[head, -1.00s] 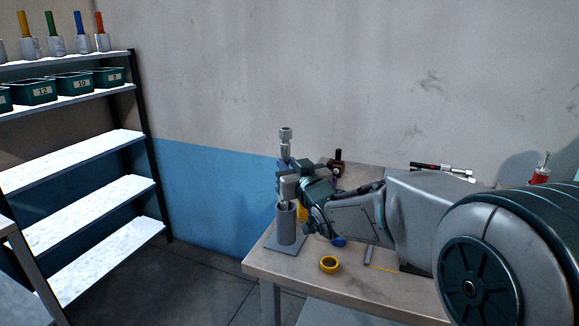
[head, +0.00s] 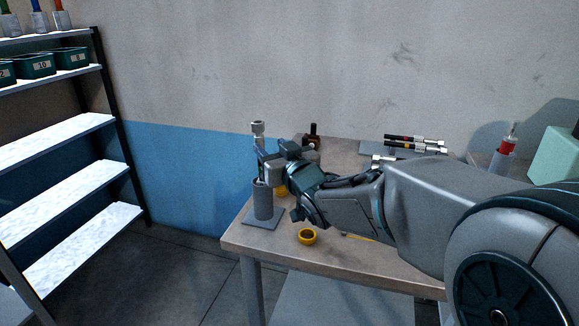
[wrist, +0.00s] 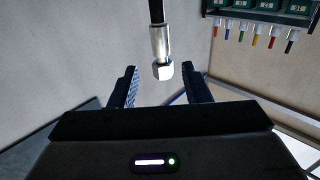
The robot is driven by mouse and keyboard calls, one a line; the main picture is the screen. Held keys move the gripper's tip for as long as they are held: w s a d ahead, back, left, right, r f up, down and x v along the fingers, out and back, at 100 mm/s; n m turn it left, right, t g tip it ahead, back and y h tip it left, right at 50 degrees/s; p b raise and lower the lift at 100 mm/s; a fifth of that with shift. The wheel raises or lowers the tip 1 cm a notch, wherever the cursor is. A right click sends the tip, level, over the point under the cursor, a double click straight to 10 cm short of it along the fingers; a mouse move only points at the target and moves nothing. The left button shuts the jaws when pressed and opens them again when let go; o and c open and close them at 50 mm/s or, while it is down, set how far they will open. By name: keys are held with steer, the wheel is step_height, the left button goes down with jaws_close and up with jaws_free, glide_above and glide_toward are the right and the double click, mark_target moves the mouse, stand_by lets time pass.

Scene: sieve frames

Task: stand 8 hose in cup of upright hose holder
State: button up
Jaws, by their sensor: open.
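My gripper (head: 263,168) is just above the cup rim, level with the hose's lower visible part. In the wrist view the hose's silver hex fitting (wrist: 162,70) shows between the two spread fingers, with a gap on each side. My gripper is open and not holding it.
Several hoses (head: 415,140) lie on a rack at the back right. A dark brown tool (head: 313,135) stands behind my gripper. A shelf (head: 75,140) stands left.

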steer(key=v, duration=0.8)
steer(key=shift+s, duration=0.3)
steer(key=shift+d, duration=0.1)
steer(key=s+d+f+m+g+h+p, duration=0.35)
steer(key=s+d+f+g+h, duration=0.2)
steer(key=d+f+h, duration=0.35)
steer(key=s+d+f+m+g+y+p, duration=0.1)
steer(key=s+d+f+g+p, duration=0.1)
steer(key=s+g, duration=0.6)
steer(key=s, duration=0.6)
steer(key=shift+d+f+m, duration=0.2)
steer(key=shift+f+m, duration=0.1)
steer(key=shift+m, duration=0.05)
